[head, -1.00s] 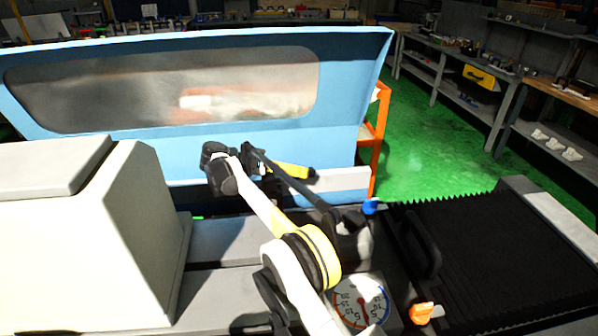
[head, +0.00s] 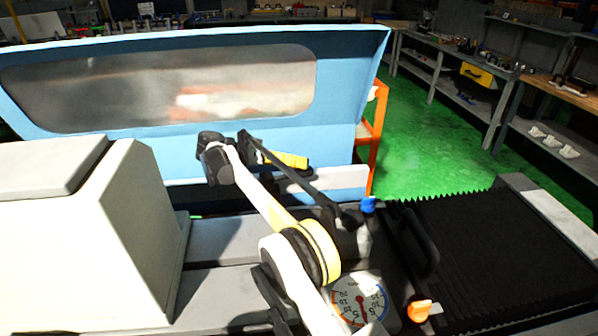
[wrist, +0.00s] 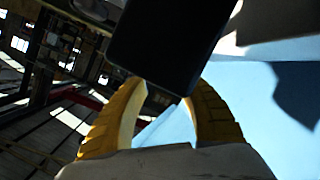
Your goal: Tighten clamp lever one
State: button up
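A long black lever (head: 300,185) slants across the head view, from its base on the dark machine part up to the left. Its upper end stands beside my gripper (head: 285,160), which is partly hidden behind it. In the wrist view, a broad black shape covers the fingertips of my gripper (wrist: 168,95). The yellow fingers are apart lower down, with light blue showing between them. Their tips are hidden, so I cannot tell whether they grip the lever. A blue knob (head: 368,204) and an orange knob (head: 419,311) are apart from the gripper. No label shows which is clamp lever one.
A round dial gauge (head: 359,301) lies at the front. A blue guard with a window (head: 345,90) stands behind the arm. A white housing (head: 70,240) is at left and black ribbed bellows (head: 500,255) at right. Green floor (head: 430,140) is clear behind.

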notch_tip(320, 180, up, 7)
jog(key=shift+d+r, duration=0.1)
jog(key=shift+r, duration=0.05)
jog(key=shift+c, duration=0.5)
